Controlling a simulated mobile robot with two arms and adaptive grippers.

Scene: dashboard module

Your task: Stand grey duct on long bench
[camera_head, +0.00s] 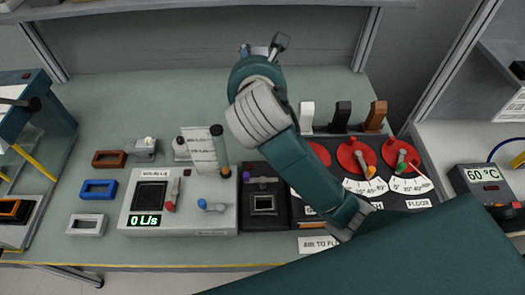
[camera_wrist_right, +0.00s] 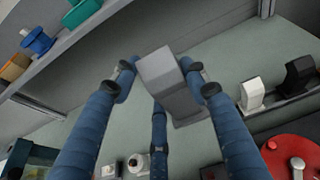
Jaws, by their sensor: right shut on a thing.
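The grey duct (camera_wrist_right: 165,75) is a blocky grey piece with a slanted, paler top face and a wider foot, seen in the right wrist view. My right gripper (camera_wrist_right: 165,80) is shut on it, with blue fingers on both sides and a third finger in front. In the head view my right gripper (camera_head: 264,50) is over the back of the long bench (camera_head: 150,100), and my own arm mostly hides the duct. I cannot tell whether the duct's foot touches the bench. My left gripper is not in view.
White (camera_head: 307,114), black (camera_head: 342,114) and brown (camera_head: 375,114) ducts stand in a row behind the red dials (camera_head: 353,155). A shelf (camera_head: 200,7) runs above the back edge. The back left of the bench is clear; a grey console (camera_head: 180,215) stands in front.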

